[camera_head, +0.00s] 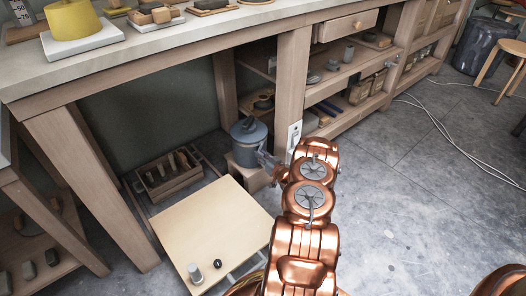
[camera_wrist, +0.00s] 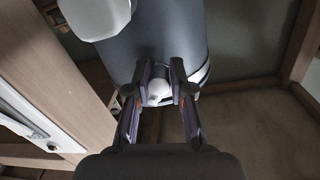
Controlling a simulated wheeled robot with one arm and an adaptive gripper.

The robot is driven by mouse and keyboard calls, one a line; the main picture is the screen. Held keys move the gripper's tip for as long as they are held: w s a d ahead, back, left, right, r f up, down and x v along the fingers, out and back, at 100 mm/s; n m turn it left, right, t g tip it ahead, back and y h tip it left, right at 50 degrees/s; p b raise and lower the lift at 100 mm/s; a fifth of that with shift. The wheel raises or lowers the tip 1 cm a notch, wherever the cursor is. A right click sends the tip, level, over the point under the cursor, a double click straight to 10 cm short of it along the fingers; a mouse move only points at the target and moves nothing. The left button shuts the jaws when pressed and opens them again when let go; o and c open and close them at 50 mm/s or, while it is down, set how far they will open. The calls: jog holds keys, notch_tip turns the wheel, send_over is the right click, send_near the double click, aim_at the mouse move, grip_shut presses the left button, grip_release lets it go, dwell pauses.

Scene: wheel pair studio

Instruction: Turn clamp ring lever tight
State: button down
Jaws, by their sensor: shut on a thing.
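A blue-grey drum (camera_head: 247,135) stands on a low wooden block (camera_head: 245,178) under the workbench. It fills the upper middle of the wrist view (camera_wrist: 155,35). A pale clamp ring (camera_wrist: 202,76) shows as a band along its edge. My gripper (camera_wrist: 163,84) has its two fingers around the lever's white rounded end (camera_wrist: 159,92), against the drum's side, and is shut on it. In the head view my gripper (camera_head: 267,160) is at the drum's right side, partly hidden by my arm. The rest of the lever is hidden by the fingers.
The workbench (camera_head: 160,62) overhangs the drum, and a bench post (camera_head: 290,90) stands close on its right. Open floor (camera_head: 420,200) with a white cable lies right.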

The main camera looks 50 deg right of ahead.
jog(key=m, duration=0.1)
jog(key=a+r+m+p, duration=0.1)
jog(key=m, duration=0.1)
jog(key=m+p, duration=0.1)
jog(key=m, duration=0.1)
jog(key=shift+a+r, duration=0.25)
jog(key=shift+r, duration=0.15)
jog(key=shift+w+a+r+m+y+p, duration=0.15)
jog(key=shift+r+m+y+p, duration=0.15)
jog(key=shift+m, duration=0.8)
jog(key=shift+s+a+r+m+y+p, duration=0.15)
jog(key=shift+r+m+p, duration=0.25)
jog(key=shift+m, duration=0.7)
jog(key=shift+w, duration=0.1)
jog(key=c, duration=1)
grip_release()
jog(key=shift+c, duration=0.2)
jog(key=s+a, duration=0.1)
jog(key=s, duration=1.1)
jog(key=shift+a+r, duration=0.25)
jog(key=shift+r, duration=0.2)
